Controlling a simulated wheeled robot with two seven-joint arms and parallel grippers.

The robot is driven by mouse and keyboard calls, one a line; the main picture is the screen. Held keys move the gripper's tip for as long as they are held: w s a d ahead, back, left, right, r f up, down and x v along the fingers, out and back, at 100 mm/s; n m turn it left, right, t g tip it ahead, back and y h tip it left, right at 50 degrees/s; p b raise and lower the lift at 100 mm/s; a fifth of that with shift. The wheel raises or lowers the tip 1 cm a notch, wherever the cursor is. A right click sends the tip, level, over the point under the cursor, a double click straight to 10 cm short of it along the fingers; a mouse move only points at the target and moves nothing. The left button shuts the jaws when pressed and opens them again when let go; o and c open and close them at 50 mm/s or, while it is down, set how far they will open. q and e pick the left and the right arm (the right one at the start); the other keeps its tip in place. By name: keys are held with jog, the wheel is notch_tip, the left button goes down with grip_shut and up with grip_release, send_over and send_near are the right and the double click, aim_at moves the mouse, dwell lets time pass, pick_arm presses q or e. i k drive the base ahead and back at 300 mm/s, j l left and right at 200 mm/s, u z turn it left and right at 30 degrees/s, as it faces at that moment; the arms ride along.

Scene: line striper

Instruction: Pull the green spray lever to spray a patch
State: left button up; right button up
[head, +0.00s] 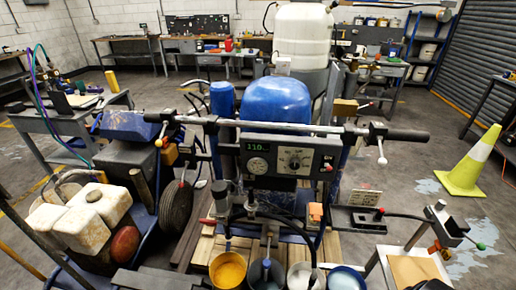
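The line striper is a blue machine with a long horizontal handlebar (300,129) and a grey control panel (275,158) showing a green readout, a gauge and a dial. A small green ball knob (480,246) shows at the lower right, at the end of a short lever on a metal bracket (445,225); it looks like the green spray lever. A flat tan patch (414,270) lies on a stand below that bracket. No gripper is recognisable in the head view, so nothing is seen touching the lever.
Paint buckets, including a yellow one (228,270), stand along the front of the machine. A lever with a white ball (382,161) hangs from the right handlebar. A yellow-green cone (472,165) stands at right on mostly open floor. White canisters (92,210) crowd the left.

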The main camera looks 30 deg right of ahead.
aim_at(482, 247)
jog(key=z, duration=2.8)
jog(key=i+l+u, duration=0.1)
jog(key=l, duration=0.25)
jog(key=i+l+u, duration=0.15)
jog(key=l, duration=0.25)
jog(key=i+l+u, duration=0.1)
jog(key=i+l, duration=0.15)
jog(key=l, duration=0.15)
jog(key=i+l+u, duration=0.15)
jog(key=l, duration=0.25)
